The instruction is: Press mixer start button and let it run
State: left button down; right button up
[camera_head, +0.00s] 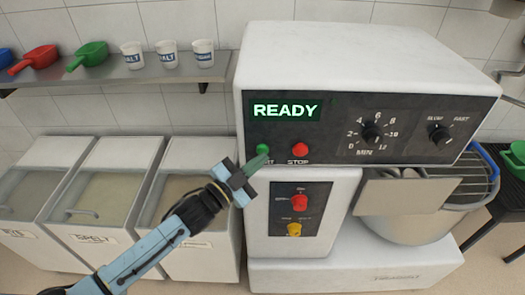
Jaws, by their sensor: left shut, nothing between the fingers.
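The mixer (350,60) is a large white machine with a black control panel. Its display (286,110) reads READY in green letters. The green start button (263,149) sits below the display, its label partly hidden by my gripper. The red stop button (300,149) is just to its right. My left gripper (259,160) is shut and empty, its fingertips just below the start button. I cannot tell whether they touch it. My right gripper is not in view.
A timer knob (372,134) and a speed knob (440,134) are on the panel. Below are a red switch (299,203) and a yellow one (294,230). The steel bowl (415,228) is at right. Lidded bins (95,190) stand at left under a shelf (120,75) holding scoops and cups.

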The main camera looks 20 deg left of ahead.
pick_arm(q)
jog(key=shift+w+a, duration=0.15)
jog(key=shift+w, duration=0.3)
dwell(0.7)
jog(key=shift+s, duration=0.1)
jog(key=shift+s+d+p, duration=0.25)
jog(key=shift+s+p, duration=0.1)
jog(key=shift+s, duration=0.4)
jog(key=s+p, duration=0.1)
jog(key=s, duration=0.1)
jog(key=s+d+p, duration=0.1)
jog(key=s, duration=0.1)
jog(key=shift+s+d, duration=0.2)
jog(key=shift+s, duration=0.2)
dwell(0.4)
